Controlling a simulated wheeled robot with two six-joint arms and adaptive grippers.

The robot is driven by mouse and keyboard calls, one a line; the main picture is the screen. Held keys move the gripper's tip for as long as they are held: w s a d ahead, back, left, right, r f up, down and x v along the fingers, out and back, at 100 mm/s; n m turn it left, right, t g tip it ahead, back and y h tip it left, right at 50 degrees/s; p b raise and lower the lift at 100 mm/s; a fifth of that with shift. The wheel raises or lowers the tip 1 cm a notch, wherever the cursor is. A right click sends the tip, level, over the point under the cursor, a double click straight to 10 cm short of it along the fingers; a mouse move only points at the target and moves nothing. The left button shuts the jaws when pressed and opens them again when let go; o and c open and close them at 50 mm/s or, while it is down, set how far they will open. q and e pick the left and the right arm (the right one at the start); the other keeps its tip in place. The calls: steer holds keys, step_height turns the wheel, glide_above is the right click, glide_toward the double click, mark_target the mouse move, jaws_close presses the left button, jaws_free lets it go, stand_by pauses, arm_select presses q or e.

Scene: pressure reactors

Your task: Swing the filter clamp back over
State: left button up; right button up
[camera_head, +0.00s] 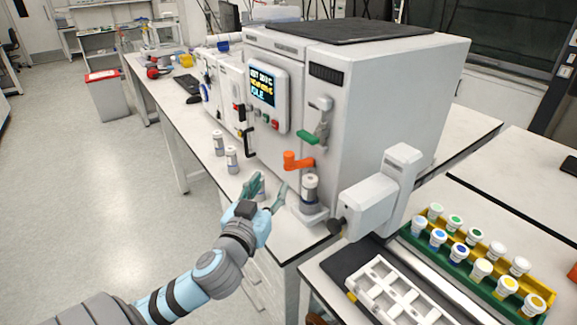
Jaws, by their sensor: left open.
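The white reactor machine (350,95) stands on the bench, with a lit screen on its front. An orange lever (298,161), which looks like the filter clamp, sticks out to the left from the front near the right corner. Below and right of it, a white-capped vessel (310,188) stands upright on a holder. A green handle (308,137) is higher on the front. My left gripper (267,192) is open and empty, in front of the machine, below and left of the orange lever, apparently apart from it. My right gripper is out of view.
Two capped vessels (231,160) stand on the bench left of my gripper. A grey boxy unit with a black knob (368,207) stands right of the holder. A yellow-green rack (551,296) of capped vials and a white slotted tray (392,290) lie at lower right.

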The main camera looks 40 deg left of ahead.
mark_target(287, 158)
arm_select(q)
steer(key=x, duration=1.4)
steer(key=shift+w+r, duration=0.1)
steer(key=shift+r, duration=0.2)
jaws_close()
